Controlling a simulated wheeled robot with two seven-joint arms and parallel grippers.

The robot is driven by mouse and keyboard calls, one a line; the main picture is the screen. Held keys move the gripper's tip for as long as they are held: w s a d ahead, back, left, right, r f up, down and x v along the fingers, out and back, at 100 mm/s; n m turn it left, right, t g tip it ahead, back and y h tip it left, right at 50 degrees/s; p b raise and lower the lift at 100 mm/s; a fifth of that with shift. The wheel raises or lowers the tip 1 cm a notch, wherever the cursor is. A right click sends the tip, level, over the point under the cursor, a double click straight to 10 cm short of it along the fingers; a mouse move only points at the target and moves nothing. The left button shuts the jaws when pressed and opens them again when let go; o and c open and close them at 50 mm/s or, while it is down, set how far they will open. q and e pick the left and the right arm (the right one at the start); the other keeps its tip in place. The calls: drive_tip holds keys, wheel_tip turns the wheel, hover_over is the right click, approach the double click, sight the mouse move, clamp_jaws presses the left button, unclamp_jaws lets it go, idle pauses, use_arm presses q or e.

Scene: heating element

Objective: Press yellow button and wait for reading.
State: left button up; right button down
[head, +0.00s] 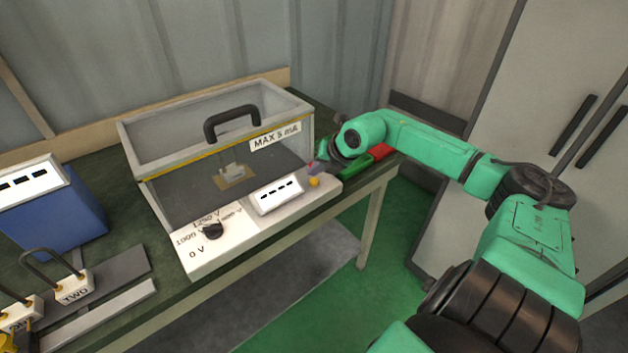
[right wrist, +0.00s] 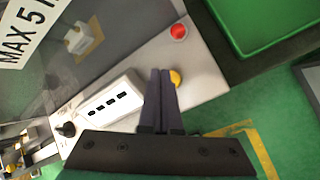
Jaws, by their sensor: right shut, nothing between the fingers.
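The yellow button (head: 314,181) sits on the white front panel (head: 190,262) of the clear-lidded tester, just right of the white readout box (head: 278,194). The readout box has a row of small dark windows; I can make out no digits. My right gripper (head: 319,167) is by the panel's right end, near the yellow button. In the right wrist view its two dark fingers (right wrist: 160,72) are shut together and empty. Their tips lie beside the yellow button (right wrist: 175,78) and partly cover it; I cannot tell whether they touch it. My left gripper is out of view.
A red button (right wrist: 179,32) is farther along the panel. A black knob (head: 213,231) is at the panel's left. Green (head: 355,166) and red (head: 382,152) trays lie right of the tester. A blue meter (head: 50,218) stands at the left. A grey cabinet (head: 520,110) is at the right.

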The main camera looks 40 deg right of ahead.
sight(315, 182)
drive_tip(key=shift+f+b, duration=0.35)
drive_tip(key=shift+f, duration=0.1)
drive_tip(key=shift+f+b, duration=0.4)
drive_tip(key=shift+f, duration=0.05)
idle(0.4)
idle(0.4)
drive_tip(key=shift+r+p, duration=0.65)
drive_tip(key=shift+r, duration=0.25)
wheel_tip(315, 182, up, 5)
drive_tip(key=p, duration=0.4)
idle(0.4)
